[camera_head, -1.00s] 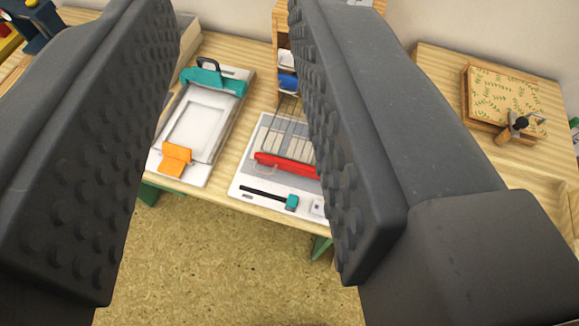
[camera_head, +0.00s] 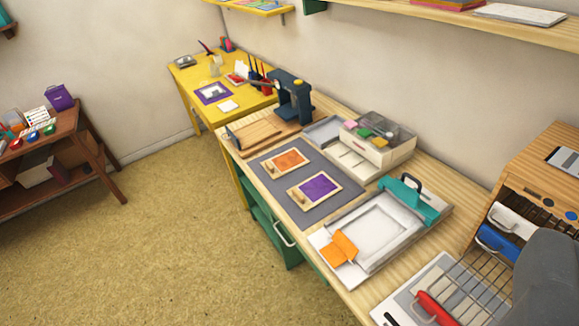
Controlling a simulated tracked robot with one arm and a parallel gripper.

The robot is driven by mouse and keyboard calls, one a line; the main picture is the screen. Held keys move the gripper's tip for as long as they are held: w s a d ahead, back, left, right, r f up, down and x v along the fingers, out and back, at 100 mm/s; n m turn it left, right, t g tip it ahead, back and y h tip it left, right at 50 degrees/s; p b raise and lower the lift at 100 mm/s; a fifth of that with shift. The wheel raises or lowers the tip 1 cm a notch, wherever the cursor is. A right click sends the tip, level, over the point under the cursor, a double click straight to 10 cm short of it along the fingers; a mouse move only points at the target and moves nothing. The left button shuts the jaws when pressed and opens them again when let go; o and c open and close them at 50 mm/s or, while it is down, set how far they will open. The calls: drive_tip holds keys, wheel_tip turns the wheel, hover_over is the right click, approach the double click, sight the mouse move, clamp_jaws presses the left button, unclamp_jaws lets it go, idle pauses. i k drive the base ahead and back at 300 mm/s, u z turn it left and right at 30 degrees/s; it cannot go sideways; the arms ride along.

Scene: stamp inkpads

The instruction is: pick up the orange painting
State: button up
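The orange painting (camera_head: 287,160) is a small orange picture on a light tan board. It lies flat on a dark grey mat (camera_head: 318,164) on the wooden workbench, behind a similar purple one. My gripper (camera_head: 548,278) shows only as a dark grey part in the lower right corner. It is well to the right of the orange painting and apart from it. Its other finger and the gap are out of view, so I cannot tell how far open it is.
A purple painting (camera_head: 317,186) lies beside the orange one. A white tray-like press with a teal clamp (camera_head: 408,199) stands to the right. An organizer box (camera_head: 378,144) and a dark blue press (camera_head: 291,97) stand behind. The floor in front is clear.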

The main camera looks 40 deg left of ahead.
sight(277, 165)
drive_tip(key=u, duration=0.65)
drive_tip(key=k, duration=0.75)
drive_tip(key=u, duration=0.75)
drive_tip(key=k, duration=0.55)
drive_tip(key=u, duration=0.95)
drive_tip(key=i, duration=2.35)
drive_tip(key=z, duration=0.9)
drive_tip(key=i, duration=1.1)
drive_tip(key=z, duration=1)
drive_tip(key=i, duration=0.95)
drive_tip(key=z, duration=0.15)
